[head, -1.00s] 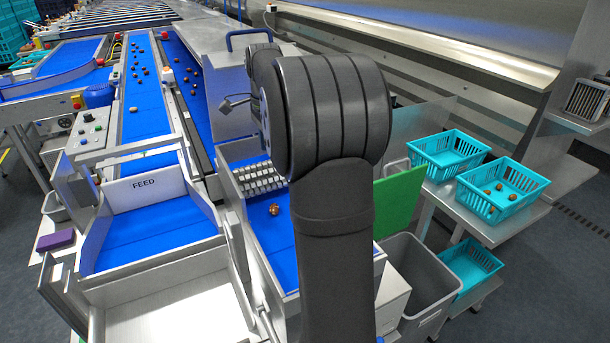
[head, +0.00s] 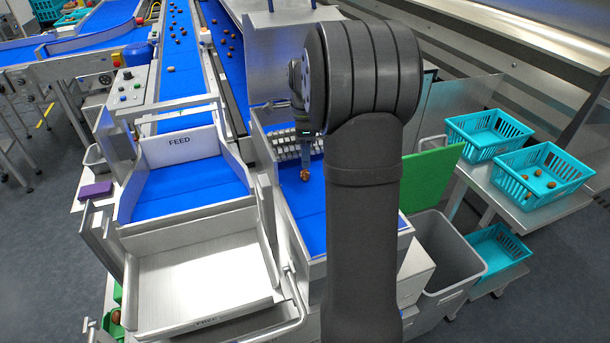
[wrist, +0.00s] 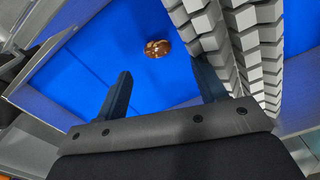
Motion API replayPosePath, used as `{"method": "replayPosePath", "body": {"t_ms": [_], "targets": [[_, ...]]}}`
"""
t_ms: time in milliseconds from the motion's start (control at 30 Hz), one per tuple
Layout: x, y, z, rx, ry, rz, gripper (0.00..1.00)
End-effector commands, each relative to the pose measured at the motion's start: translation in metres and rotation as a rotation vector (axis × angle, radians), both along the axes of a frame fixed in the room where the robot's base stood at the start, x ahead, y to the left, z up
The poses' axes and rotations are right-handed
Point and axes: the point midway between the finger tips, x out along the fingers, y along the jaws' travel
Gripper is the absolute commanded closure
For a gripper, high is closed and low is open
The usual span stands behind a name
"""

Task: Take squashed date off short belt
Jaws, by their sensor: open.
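The squashed date (head: 304,174) is brown and orange and lies on the blue short belt (head: 309,215), just in front of a grey segmented roller or chain strip. In the wrist view the date (wrist: 157,48) lies on bare blue belt (wrist: 95,45), beside the grey segments, a little beyond the fingertips. My gripper (wrist: 161,70) is open, its two dark fingers apart and nothing between them. In the head view my gripper (head: 306,150) hangs just above the date, partly hidden by my arm. I cannot tell how high it is.
The grey segmented strip (wrist: 235,50) is close to the right finger. A green board (head: 430,178), a grey bin (head: 447,250) and turquoise crates (head: 541,174) stand to the right. The feed tray (head: 185,190) is on the left. Long belts behind carry several dates.

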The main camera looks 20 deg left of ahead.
Motion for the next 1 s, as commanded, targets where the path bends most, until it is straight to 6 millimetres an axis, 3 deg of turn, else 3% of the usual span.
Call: {"method": "replayPosePath", "body": {"t_ms": [267, 533, 867, 1000], "targets": [[-0.001, 0.0, -0.023, 0.0, 0.001, 0.0, 0.35], [-0.004, -0.002, -0.061, -0.001, 0.002, 0.001, 0.35], [-0.004, -0.002, -0.069, 0.0, 0.0, 0.001, 0.35], [-0.004, -0.002, -0.069, 0.0, 0.0, 0.001, 0.63]]}}
